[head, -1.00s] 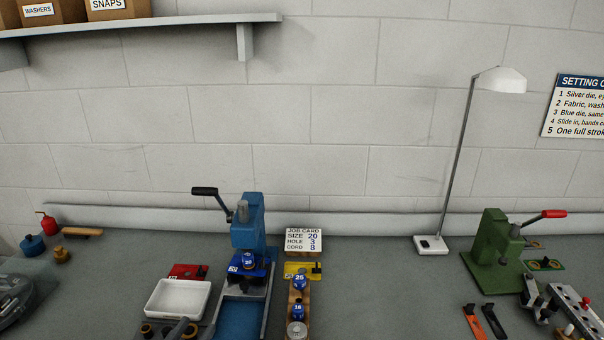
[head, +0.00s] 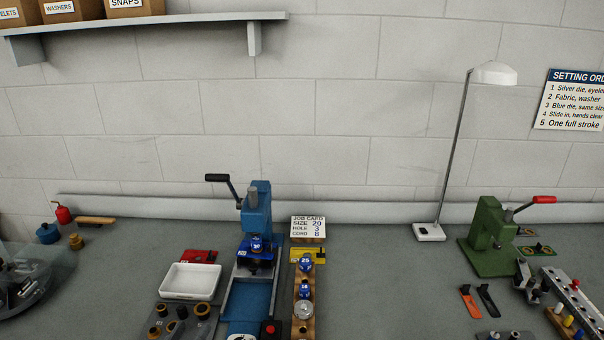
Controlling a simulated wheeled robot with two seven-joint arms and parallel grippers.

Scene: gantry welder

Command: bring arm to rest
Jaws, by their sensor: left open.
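My right gripper is not in view.
A white tray (head: 190,281), blue press (head: 257,212), job card (head: 308,227) and green press (head: 490,240) stand further right. The bench middle is clear.

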